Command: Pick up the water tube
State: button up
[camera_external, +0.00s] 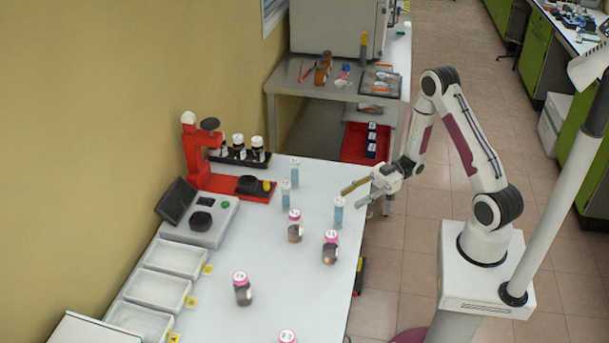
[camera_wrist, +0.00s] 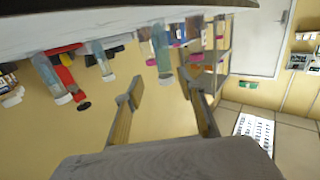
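Three light blue tubes with white caps stand upright on the white table: one at the table's right edge (camera_external: 339,212), one near the middle (camera_external: 286,193) and one farther back (camera_external: 294,171). I cannot tell from labels which holds water. My gripper (camera_external: 352,198) is open and empty, above and close to the right-edge tube, apart from it. The wrist view is upside down. In it, blue tubes hang from the table at the top (camera_wrist: 162,52), (camera_wrist: 102,60), (camera_wrist: 47,77), and the two fingers (camera_wrist: 165,106) are spread with nothing between them.
Several pink-capped jars (camera_external: 330,247) stand on the table (camera_external: 290,290). A red instrument (camera_external: 200,155) and a rack of dark bottles (camera_external: 238,152) are at the back left. A grey scale (camera_external: 200,225) and white trays (camera_external: 157,290) line the left side.

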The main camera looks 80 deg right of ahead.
aim_at(340, 206)
jog(key=shift+s+r, duration=0.1)
jog(key=shift+s, duration=0.3)
jog(key=shift+w+a, duration=0.1)
jog(key=shift+x, duration=1.15)
jog(key=shift+x, duration=2.65)
jog(key=shift+r, duration=0.2)
grip_shut()
